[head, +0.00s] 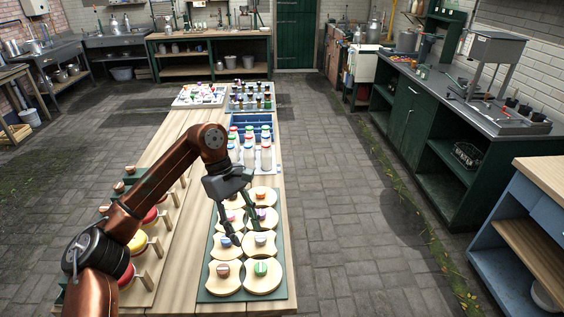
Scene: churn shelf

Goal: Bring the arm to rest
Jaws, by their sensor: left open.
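My left arm (168,178), copper-coloured, comes in from the lower left and bends over the long wooden table (178,262). My left gripper (247,233) is dark grey, points down and has its fingers apart. It is over a green board (218,294) that carries several pale wooden lids with coloured knobs. The fingertips are close to the lids; I cannot tell whether they touch one. No object shows between the fingers. My right gripper is out of view.
Behind the gripper stand bottles with coloured caps (250,152), a blue crate (240,119) and two trays of small items. A rack with red and yellow round pieces (137,242) is partly hidden by my arm. The paved floor (345,200) to the right is clear.

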